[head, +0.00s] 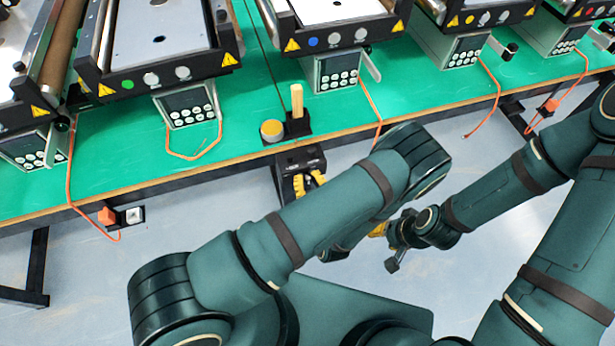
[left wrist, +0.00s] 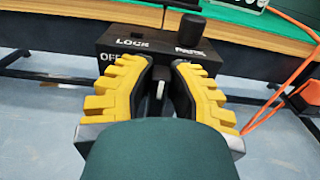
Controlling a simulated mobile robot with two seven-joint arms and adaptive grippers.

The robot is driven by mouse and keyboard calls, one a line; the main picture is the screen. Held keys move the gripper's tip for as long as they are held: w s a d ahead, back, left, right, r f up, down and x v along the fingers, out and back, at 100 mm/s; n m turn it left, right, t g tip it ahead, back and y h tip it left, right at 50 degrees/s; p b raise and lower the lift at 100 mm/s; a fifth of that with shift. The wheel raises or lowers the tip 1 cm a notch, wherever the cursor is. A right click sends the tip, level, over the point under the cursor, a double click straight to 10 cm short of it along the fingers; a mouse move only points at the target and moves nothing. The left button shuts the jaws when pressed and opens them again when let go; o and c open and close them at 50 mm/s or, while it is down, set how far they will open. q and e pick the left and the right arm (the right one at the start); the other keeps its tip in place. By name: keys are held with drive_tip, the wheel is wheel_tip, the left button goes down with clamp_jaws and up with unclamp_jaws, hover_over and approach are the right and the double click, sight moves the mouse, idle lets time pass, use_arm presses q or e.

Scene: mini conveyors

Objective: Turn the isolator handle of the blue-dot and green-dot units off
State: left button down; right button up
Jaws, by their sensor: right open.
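The green-dot unit (head: 118,70) stands left on the bench, the blue-dot unit (head: 325,28) at top centre. A black box with a front handle (left wrist: 159,91), marked "LOCK" and "OFF", hangs below the bench edge between them; it also shows in the head view (head: 299,158). I cannot tell which unit it serves. My left gripper (left wrist: 160,65) has its yellow, toothed fingers on either side of the handle; its tips also show in the head view (head: 308,181). Contact is unclear. My right gripper (head: 385,247) is open and low, away from the units, partly hidden by my left arm.
A wooden post (head: 297,101) and a yellow round piece (head: 272,128) stand at the bench edge above the box. Orange cables (head: 372,105) hang over the edge. An orange plug (head: 107,215) sits beside a switch box at lower left. The floor in front is clear.

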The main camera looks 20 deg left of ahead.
use_arm(q)
drive_tip(key=shift+n, duration=0.3)
drive_tip(key=n, duration=0.2)
drive_tip(key=n+b, duration=0.1)
drive_tip(key=n, duration=0.1)
drive_tip(key=shift+s+a+f, duration=0.1)
drive_tip(key=shift+s+a, duration=0.1)
drive_tip(key=shift+a, duration=0.15)
drive_tip(key=shift+s+a+f+n+b, duration=0.2)
drive_tip(key=shift+n+b, duration=0.3)
drive_tip(key=shift+n, duration=1.7)
drive_tip(key=shift+w+a+f+n+b, duration=0.1)
drive_tip(key=shift+f+n+b, duration=0.3)
drive_tip(key=shift+n, duration=1.8)
drive_tip(key=shift+s+a+f+n+b, duration=0.15)
drive_tip(key=shift+n+b, duration=0.4)
drive_tip(key=shift+n, duration=1.65)
drive_tip(key=c, duration=0.9)
unclamp_jaws()
